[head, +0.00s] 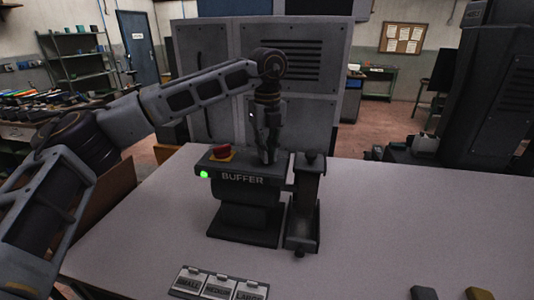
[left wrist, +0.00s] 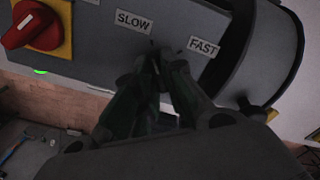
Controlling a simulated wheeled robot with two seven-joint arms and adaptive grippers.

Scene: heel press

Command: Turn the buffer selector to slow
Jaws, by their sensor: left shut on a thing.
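The buffer (head: 250,190) is a dark machine standing on the grey table, with the word BUFFER on its front. My left gripper (head: 268,158) points down onto its top panel. In the left wrist view, the SLOW label (left wrist: 133,21) and the FAST label (left wrist: 203,47) show on the panel. My left gripper (left wrist: 165,55) is shut there, its fingertips between and just below the two labels. The selector is hidden by the fingers, so its pointing direction cannot be told. My right gripper is not in view.
A red knob (head: 222,151) on a yellow plate sits on the panel's left, with a green light (head: 204,174) below it. A dark upright part (head: 307,195) stands at the buffer's right. Labelled trays (head: 218,284) lie at the front. The table's right middle is clear.

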